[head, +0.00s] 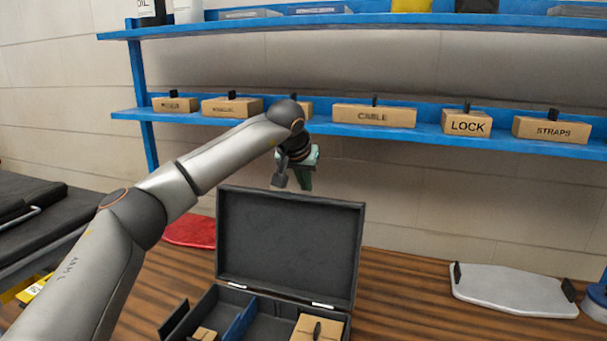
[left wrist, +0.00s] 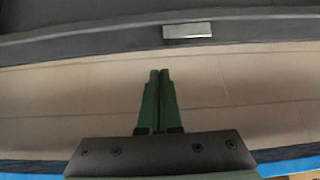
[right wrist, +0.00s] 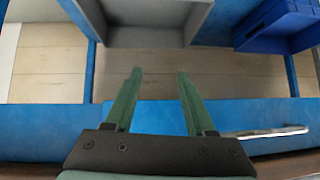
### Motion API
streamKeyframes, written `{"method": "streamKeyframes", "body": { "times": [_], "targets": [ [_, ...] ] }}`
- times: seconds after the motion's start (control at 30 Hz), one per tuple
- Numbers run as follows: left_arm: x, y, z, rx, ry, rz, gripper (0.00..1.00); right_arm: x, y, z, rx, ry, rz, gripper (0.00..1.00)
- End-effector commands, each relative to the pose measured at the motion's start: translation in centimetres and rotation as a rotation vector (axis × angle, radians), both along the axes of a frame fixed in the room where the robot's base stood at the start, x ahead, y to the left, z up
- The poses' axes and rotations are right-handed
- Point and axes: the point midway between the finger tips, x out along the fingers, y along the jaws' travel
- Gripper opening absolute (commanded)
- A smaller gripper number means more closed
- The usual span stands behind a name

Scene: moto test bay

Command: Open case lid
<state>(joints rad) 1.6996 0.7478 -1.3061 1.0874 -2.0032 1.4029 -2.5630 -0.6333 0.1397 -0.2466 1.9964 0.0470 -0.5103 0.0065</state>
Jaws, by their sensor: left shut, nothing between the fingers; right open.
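The dark grey case (head: 262,328) sits on the wooden bench at the bottom of the head view. Its lid (head: 289,246) stands raised, close to upright, with its inner face showing. My left gripper (head: 305,182) is just above and behind the lid's top edge, its green fingers pointing down; the lid may hide their tips. In the left wrist view these fingers (left wrist: 160,75) are shut and empty, near a dark edge with a silver plate (left wrist: 187,30). My right gripper (right wrist: 155,75) is open and empty in its wrist view, and outside the head view.
The case holds a blue divider (head: 240,321) and cardboard boxes (head: 306,330). A blue shelf (head: 350,130) with labelled boxes runs behind. A grey tray (head: 510,292) lies right, a red item (head: 190,231) left. Grey (right wrist: 145,13) and blue bins (right wrist: 272,25) are near my right gripper.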

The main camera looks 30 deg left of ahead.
Motion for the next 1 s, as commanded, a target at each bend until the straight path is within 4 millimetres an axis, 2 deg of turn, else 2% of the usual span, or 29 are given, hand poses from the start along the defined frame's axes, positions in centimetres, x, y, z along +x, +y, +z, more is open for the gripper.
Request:
{"method": "streamKeyframes", "body": {
  "times": [0.17,0.6,1.0],
  "targets": [
    [1.6,0.4,-2.5,-0.001,0.002,0.000,0.00,0.0,-0.1,-0.1,-0.001,0.001,-0.001,0.55],
    [-1.9,-0.5,-2.0,-0.001,-0.001,-0.001,0.00,-0.2,0.1,-0.9,-0.001,0.010,0.004,0.55],
    [-2.4,-0.7,-1.9,-0.001,0.000,0.000,0.00,0.3,0.3,-0.5,0.001,-0.002,0.008,0.55]
  ]
}}
